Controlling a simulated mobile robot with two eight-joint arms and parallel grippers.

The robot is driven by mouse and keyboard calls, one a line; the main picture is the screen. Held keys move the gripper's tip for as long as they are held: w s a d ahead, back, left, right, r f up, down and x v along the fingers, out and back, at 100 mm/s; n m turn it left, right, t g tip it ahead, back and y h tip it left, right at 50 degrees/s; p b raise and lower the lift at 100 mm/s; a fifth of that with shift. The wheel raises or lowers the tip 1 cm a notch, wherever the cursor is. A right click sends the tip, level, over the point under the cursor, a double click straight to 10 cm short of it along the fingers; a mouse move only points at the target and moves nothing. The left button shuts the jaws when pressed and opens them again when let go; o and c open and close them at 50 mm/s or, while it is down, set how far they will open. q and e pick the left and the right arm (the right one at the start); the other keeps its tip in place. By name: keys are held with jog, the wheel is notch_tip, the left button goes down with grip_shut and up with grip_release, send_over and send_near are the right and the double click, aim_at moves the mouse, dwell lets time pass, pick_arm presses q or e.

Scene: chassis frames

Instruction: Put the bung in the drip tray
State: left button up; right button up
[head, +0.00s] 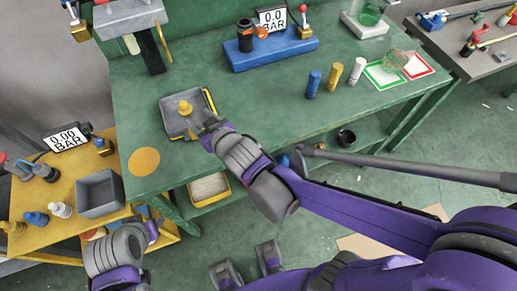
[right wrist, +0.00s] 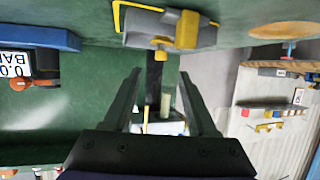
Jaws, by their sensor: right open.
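The yellow bung (head: 185,107) stands inside the grey drip tray (head: 172,127), which has yellow edging and sits on the green bench. In the right wrist view, which is upside down, the bung (right wrist: 160,43) shows against the tray (right wrist: 146,28). My right gripper (head: 208,119) is at the tray's near right edge in the head view, partly hiding that corner. In the right wrist view its fingers (right wrist: 158,85) are apart with nothing between them. My left arm is low at the left; its gripper (head: 150,228) shows poorly, beside the yellow table.
A blue block with a gauge (head: 270,47) stands behind, with blue, yellow and white cylinders (head: 334,77) to the right. An orange disc (head: 144,161) lies near the front edge. A grey bin (head: 100,193) is on the yellow table. The bench middle is clear.

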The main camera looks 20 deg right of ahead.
jog(key=s+d+f+g+h, duration=0.1)
jog(key=s+d, duration=0.1)
jog(key=d, duration=0.1)
jog(key=s+d+f+m+g, duration=0.1)
jog(key=s+d, duration=0.1)
jog(key=d, duration=0.1)
jog(key=s+d+f+g+h, duration=0.1)
jog(key=s+d, duration=0.2)
jog(key=shift+d+f+m+h, duration=0.1)
jog(key=shift+f+m+h, duration=0.05)
jog(key=shift+m+h, duration=0.15)
jog(key=s+d+f+g, duration=0.2)
jog(key=s, duration=0.4)
jog(key=s+d+f+m+g, duration=0.1)
jog(key=s+d+f+g, duration=0.1)
jog(key=s, duration=0.4)
jog(key=shift+s+d+g+h, duration=0.4)
jog(key=shift+d, duration=0.35)
